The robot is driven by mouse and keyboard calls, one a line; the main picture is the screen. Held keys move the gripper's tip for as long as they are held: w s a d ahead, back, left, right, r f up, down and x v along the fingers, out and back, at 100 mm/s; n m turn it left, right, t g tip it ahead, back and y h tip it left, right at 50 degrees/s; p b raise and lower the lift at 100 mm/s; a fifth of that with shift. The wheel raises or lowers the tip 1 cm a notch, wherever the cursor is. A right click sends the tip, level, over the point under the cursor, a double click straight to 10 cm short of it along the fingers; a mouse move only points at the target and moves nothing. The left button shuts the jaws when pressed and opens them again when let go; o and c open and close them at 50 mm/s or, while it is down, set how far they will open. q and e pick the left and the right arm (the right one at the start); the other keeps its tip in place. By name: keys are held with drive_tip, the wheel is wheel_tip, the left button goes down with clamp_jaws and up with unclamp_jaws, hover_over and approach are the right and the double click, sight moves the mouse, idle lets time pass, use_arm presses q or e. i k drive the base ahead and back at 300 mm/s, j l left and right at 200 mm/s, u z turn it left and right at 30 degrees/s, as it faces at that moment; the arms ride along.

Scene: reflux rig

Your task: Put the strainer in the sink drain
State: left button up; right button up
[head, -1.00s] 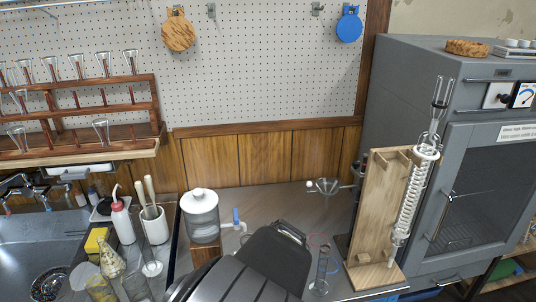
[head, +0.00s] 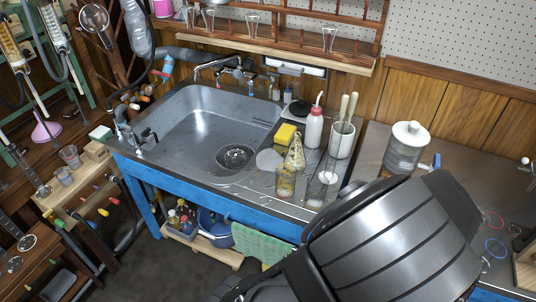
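The steel sink (head: 186,113) is set in a blue-framed bench left of centre. A dark, round, patterned drain (head: 236,157) lies in the basin floor at its front right. I cannot tell whether that pattern is a strainer seated there or the bare drain. A flat, pale grey disc (head: 269,160) lies on the drainboard right of the drain, partly behind glassware; I cannot tell what it is. No other strainer can be made out. Neither gripper shows; only a dark, bulky part of my own body fills the lower right.
A yellow sponge (head: 286,134), a conical flask (head: 296,152), an amber beaker (head: 285,181), a wash bottle (head: 314,127) and a white holder (head: 342,140) crowd the drainboard. A faucet (head: 216,63) rises behind the basin. The basin's middle is clear.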

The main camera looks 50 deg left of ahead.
sight(236, 159)
drive_tip(key=k+j, duration=0.15)
drive_tip(key=j, duration=0.3)
drive_tip(key=k+j+u, duration=0.1)
drive_tip(key=j, duration=0.3)
drive_tip(key=k+j, duration=0.15)
drive_tip(key=j, duration=0.3)
drive_tip(key=k+j+u, duration=0.1)
drive_tip(key=j, duration=0.3)
drive_tip(key=j+u, duration=0.1)
drive_tip(key=j, duration=0.2)
drive_tip(key=i+l, duration=0.3)
drive_tip(key=i, duration=0.15)
